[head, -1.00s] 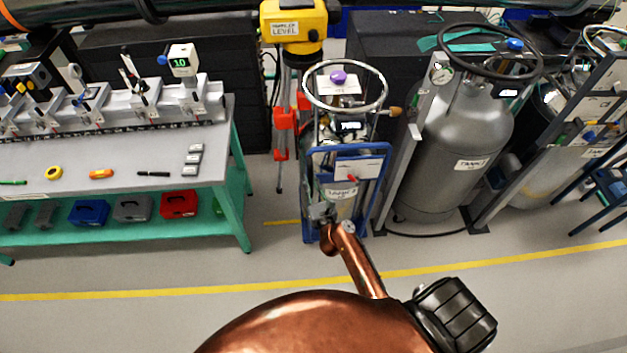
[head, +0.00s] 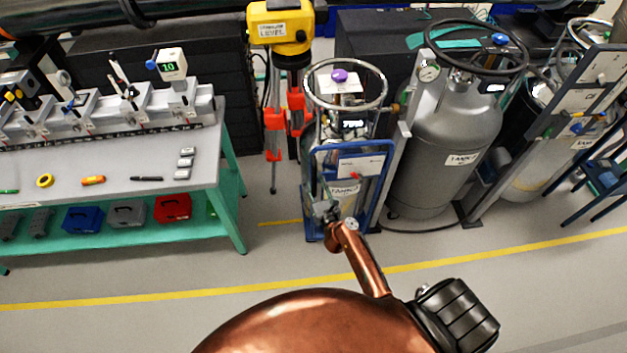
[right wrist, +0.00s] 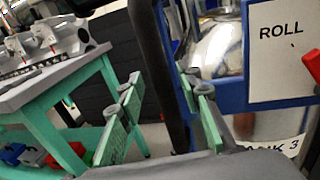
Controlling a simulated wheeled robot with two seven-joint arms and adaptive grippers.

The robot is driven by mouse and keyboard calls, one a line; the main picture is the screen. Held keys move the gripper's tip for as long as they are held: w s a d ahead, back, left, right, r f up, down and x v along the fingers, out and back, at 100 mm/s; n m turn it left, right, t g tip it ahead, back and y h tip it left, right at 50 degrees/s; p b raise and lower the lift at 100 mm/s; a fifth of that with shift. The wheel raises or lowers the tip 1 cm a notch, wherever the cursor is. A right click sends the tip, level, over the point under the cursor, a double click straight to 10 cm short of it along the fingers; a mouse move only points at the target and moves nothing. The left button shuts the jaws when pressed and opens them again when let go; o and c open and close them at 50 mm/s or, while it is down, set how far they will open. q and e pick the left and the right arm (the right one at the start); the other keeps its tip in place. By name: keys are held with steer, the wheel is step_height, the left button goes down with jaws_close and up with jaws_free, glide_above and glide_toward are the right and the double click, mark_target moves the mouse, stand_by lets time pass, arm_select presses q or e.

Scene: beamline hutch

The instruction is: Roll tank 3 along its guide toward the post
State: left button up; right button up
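Tank 3 (head: 345,190) stands upright in a blue frame (head: 317,165) with a pale ring (head: 345,104) and purple knob on top. Its label shows partly in the right wrist view (right wrist: 293,145), below a white "ROLL" plate (right wrist: 280,50). My right gripper (head: 325,208) is at the low left front of the frame. In the right wrist view its green-padded fingers (right wrist: 160,90) stand apart on either side of a dark upright bar (right wrist: 155,50), with narrow gaps visible. A grey upright post (head: 400,150) stands right of tank 3. My left gripper is out of view.
A larger grey tank (head: 445,150) stands right of the post. A green-legged bench (head: 235,180) is on the left, with a yellow level (head: 280,25) on a red tripod behind. Open floor with a yellow line (head: 160,297) lies in front.

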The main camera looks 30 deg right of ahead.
steer(key=s+a, duration=0.2)
steer(key=s, duration=0.9)
steer(key=shift+s+a, duration=0.15)
steer(key=shift+s, duration=0.25)
